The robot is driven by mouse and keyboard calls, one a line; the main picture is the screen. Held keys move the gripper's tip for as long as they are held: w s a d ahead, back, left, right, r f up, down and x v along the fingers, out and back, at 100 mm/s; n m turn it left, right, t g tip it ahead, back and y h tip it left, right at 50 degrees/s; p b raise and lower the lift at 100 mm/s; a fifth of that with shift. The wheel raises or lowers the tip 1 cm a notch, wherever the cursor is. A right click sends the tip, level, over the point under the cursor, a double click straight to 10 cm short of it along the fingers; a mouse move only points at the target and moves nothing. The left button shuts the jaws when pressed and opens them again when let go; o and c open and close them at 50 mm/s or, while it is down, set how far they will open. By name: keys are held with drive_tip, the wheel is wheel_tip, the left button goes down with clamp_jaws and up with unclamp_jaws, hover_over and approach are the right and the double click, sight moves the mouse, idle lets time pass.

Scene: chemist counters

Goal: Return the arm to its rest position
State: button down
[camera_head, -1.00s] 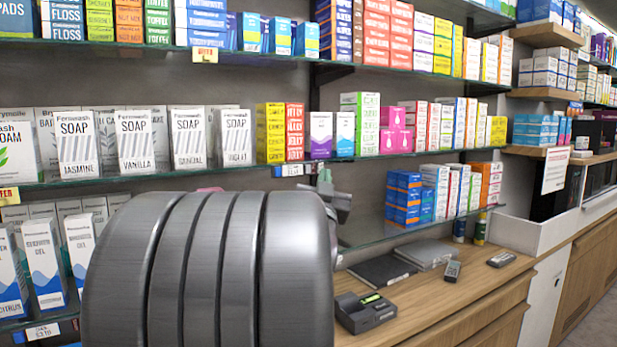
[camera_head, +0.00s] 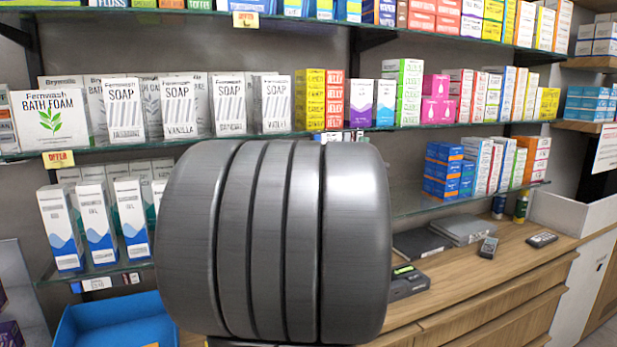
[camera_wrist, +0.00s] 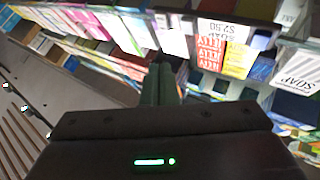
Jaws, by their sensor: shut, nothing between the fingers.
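My arm's large grey ribbed link (camera_head: 270,240) fills the lower middle of the head view and hides whatever is behind it. My gripper does not show there. In the wrist view my gripper (camera_wrist: 160,75) points away from the camera toward the shelves, its greenish fingers together with nothing between them. The wrist view is tilted, with the shelf goods slanting across the top.
Glass shelves hold white soap boxes (camera_head: 180,107) and, to the right, pink boxes (camera_head: 436,98). A wooden counter (camera_head: 480,283) carries a dark card terminal (camera_head: 408,284) and handheld devices. A blue bin (camera_head: 115,322) stands at lower left.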

drive_tip(key=p, duration=0.4)
drive_tip(key=shift+r, duration=0.25)
drive_tip(key=shift+s+d+f+b, duration=0.1)
drive_tip(key=shift+s+d+b, duration=0.25)
drive_tip(key=shift+s, duration=0.5)
drive_tip(key=shift+s+d+f+b, duration=0.1)
drive_tip(key=shift+s+d+b, duration=0.1)
drive_tip(key=shift+s+b, duration=0.45)
drive_tip(key=shift+s+d+f+b, duration=0.1)
drive_tip(key=shift+s+d+b, duration=0.15)
drive_tip(key=shift+s, duration=0.75)
drive_tip(key=shift+w, duration=0.1)
drive_tip(key=w, duration=0.1)
drive_tip(key=w+a, duration=0.1)
drive_tip(key=w, duration=0.1)
drive_tip(key=w+b, duration=0.1)
drive_tip(key=w, duration=0.1)
drive_tip(key=shift+a+f, duration=0.2)
drive_tip(key=shift+a, duration=0.15)
